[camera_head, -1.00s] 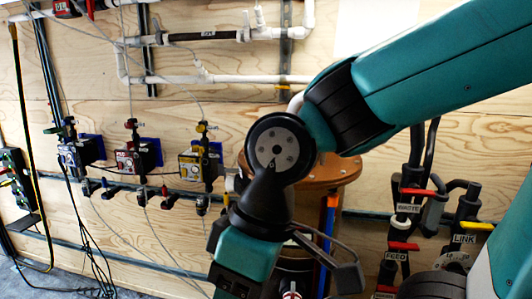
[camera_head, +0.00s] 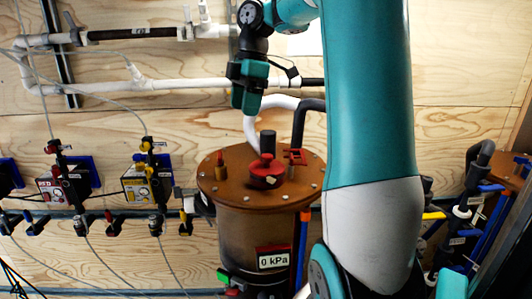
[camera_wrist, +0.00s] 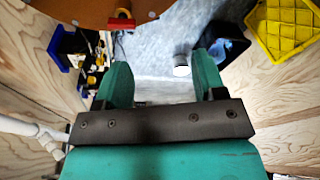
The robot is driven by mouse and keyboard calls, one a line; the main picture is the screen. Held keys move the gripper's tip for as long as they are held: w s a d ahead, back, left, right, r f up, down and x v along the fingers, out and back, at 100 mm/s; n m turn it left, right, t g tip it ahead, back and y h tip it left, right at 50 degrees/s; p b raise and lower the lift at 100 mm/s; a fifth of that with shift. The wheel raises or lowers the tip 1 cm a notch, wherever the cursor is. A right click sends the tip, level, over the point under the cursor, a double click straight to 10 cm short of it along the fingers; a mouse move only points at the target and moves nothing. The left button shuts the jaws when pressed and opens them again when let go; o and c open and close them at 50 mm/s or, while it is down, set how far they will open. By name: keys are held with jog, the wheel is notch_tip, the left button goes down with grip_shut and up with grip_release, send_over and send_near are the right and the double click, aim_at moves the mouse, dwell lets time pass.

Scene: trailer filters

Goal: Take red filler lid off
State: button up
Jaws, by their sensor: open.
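The red filler lid (camera_head: 267,172) sits on the brown round top (camera_head: 228,180) of a tank, beside a dark upright stub. My gripper (camera_head: 250,108) is above and behind the tank top in the head view, apart from the lid. Its fingers are small and hard to make out there. In the wrist view my gripper (camera_wrist: 162,82) shows two teal fingers spread apart with nothing between them. The brown tank top (camera_wrist: 65,10) shows at the upper left of that view, with a small red part (camera_wrist: 122,20) at its edge; I cannot tell whether it is the lid.
White pipe (camera_head: 180,86) runs along the wall behind. Pump units (camera_head: 147,183) hang at left. The wrist view shows a yellow crate (camera_wrist: 283,28) and a dark bin (camera_wrist: 228,45).

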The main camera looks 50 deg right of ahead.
jog(key=s+d+r+n, duration=0.1)
jog(key=s+d, duration=0.2)
jog(key=d, duration=0.5)
jog(key=b, duration=0.6)
send_over(267, 155)
jog(key=shift+h, duration=0.3)
notch_tip(267, 155, down, 10)
jog(key=shift+d+f, duration=0.1)
jog(key=shift+d, duration=0.05)
jog(key=shift+a+f+p, duration=0.15)
jog(key=shift+f+p, duration=0.4)
jog(key=shift+f, duration=0.9)
jog(key=shift+a+f+p, duration=0.1)
jog(key=shift+f+p, duration=0.45)
jog(key=shift+f, duration=0.9)
jog(key=c, duration=1)
jog(key=shift+r, duration=0.1)
